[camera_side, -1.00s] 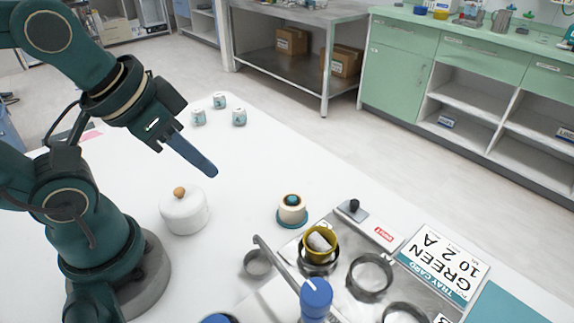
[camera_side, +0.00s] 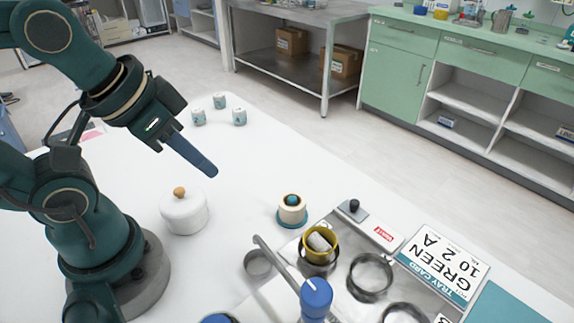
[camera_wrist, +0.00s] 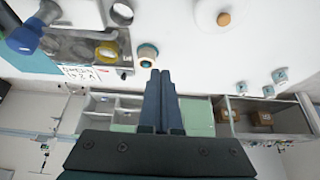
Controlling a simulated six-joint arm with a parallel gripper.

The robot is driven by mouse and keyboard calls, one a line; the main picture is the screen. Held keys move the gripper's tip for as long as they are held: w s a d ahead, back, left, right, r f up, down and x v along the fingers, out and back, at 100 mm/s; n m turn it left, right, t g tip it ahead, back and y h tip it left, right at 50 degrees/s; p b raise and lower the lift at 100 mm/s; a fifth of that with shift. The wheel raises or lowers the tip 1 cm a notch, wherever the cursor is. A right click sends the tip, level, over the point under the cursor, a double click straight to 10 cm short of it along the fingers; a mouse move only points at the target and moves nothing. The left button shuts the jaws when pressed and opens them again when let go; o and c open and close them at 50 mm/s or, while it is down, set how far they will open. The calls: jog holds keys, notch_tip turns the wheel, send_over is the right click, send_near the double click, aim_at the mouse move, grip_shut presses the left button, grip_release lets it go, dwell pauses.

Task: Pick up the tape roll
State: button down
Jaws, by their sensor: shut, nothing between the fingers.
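A cream roll with a teal centre (camera_side: 292,209) stands upright on a teal base on the white table, beside the tray. It also shows in the wrist view (camera_wrist: 147,56), just beyond my fingertips. A yellow ring (camera_side: 308,247) sits tilted in a round holder on the metal tray, with a pale roll inside; it also shows in the wrist view (camera_wrist: 106,54). I cannot tell for certain which of these is the tape roll. My gripper (camera_side: 213,173) is shut and empty, above the table, to the left of the cream roll and apart from it. Its long blue-grey fingers (camera_wrist: 160,73) lie together.
A white lidded pot (camera_side: 184,214) stands left of the cream roll. Several small white jars (camera_side: 239,117) stand at the back. The tray holds empty metal rings (camera_side: 370,278) and a card (camera_side: 443,262). A blue-topped object (camera_side: 316,298) stands in front. The table's middle is clear.

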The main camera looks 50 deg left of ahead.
dwell(0.4)
jog(key=shift+c, duration=0.3)
grip_release()
